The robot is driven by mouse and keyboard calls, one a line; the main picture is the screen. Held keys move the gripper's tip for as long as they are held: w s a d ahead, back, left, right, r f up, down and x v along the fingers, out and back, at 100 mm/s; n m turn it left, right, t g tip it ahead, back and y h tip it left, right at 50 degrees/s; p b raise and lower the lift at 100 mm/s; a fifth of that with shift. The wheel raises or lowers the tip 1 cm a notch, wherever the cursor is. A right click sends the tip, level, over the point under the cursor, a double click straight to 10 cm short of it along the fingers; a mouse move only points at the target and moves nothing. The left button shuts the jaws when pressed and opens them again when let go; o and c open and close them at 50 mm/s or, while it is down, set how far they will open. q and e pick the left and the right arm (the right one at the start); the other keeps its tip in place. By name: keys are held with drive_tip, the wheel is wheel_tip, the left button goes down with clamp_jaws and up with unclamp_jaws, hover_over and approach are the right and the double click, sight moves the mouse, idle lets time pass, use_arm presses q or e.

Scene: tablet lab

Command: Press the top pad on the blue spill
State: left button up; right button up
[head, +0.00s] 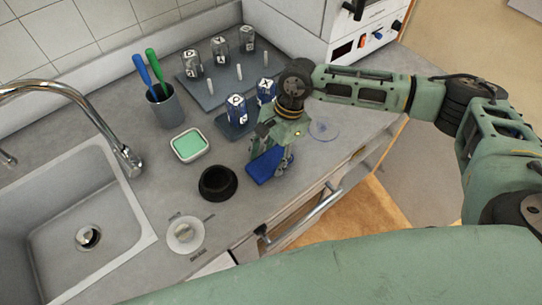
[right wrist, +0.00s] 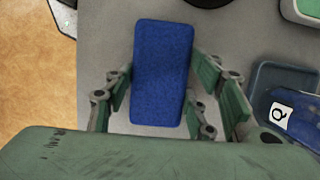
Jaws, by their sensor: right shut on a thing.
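A blue rectangular pad (head: 263,167) is held in my right gripper (head: 272,158) near the front edge of the counter. In the right wrist view, the blue pad (right wrist: 160,50) lies lengthwise between the green-lined fingers of my right gripper (right wrist: 160,88). Its gap from the counter is hard to judge. A pale bluish, see-through round patch (head: 323,129), which looks like the spill, lies on the counter to the right of the gripper, apart from the pad. A green pad (head: 187,144) sits in a white tray at the left. My left gripper is not in view.
A black round holder (head: 218,184) and a clear round dish (head: 185,236) stand left of the gripper. Behind are blue labelled bottles (head: 236,110), a grey rack (head: 212,93) and a cup with two handles (head: 164,107). A sink (head: 85,200) is at the left.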

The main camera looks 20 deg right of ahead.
drive_tip(key=shift+s+f+b, duration=0.3)
drive_tip(key=shift+f+b, duration=0.05)
drive_tip(key=shift+b, duration=0.4)
idle(2.3)
drive_tip(key=shift+r, duration=0.1)
drive_tip(key=shift+w+r+p, duration=0.2)
drive_tip(key=shift+r+p, duration=0.25)
drive_tip(key=shift+r, duration=0.4)
drive_tip(key=shift+r+p, duration=0.95)
drive_tip(key=shift+r, duration=1.85)
